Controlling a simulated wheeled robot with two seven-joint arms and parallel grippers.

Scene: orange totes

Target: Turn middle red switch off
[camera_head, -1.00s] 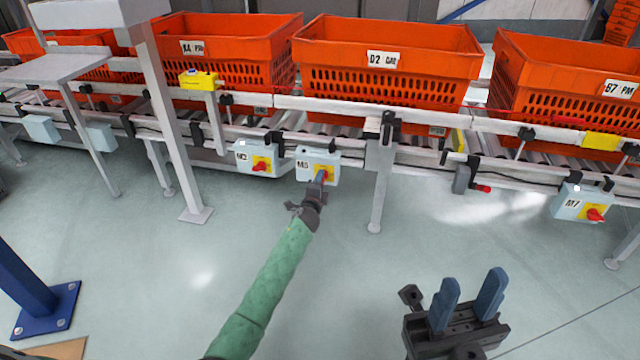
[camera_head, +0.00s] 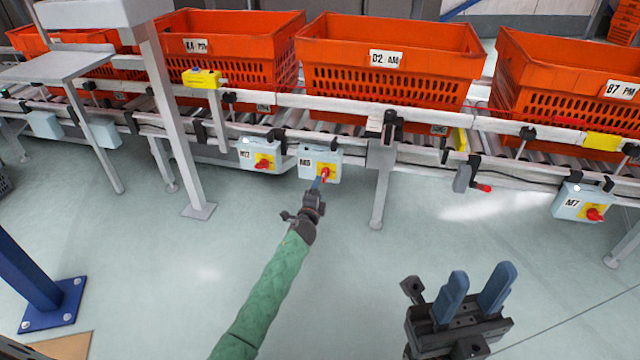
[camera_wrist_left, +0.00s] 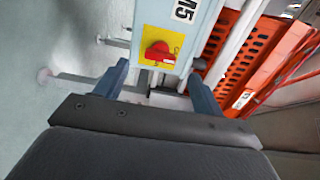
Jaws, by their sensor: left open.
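The middle red switch (camera_head: 325,173) is a red rotary knob on a yellow plate, on a light grey-blue box (camera_head: 308,162) labelled M5. My left gripper (camera_head: 319,184) is just below and in front of it. In the left wrist view the red knob (camera_wrist_left: 159,52) lies ahead, between the lines of the two open blue fingers (camera_wrist_left: 155,85). The fingers look apart from the knob. The knob's handle points right and slightly down in that view. My right gripper (camera_head: 481,291) is open and empty, low over the floor.
Similar boxes with red switches sit to the left, M2 (camera_head: 247,158), and far right, M7 (camera_head: 569,203). Orange totes (camera_head: 390,45) stand on the conveyor behind. A conveyor leg (camera_head: 379,190) stands right of the M5 box. The floor in front is clear.

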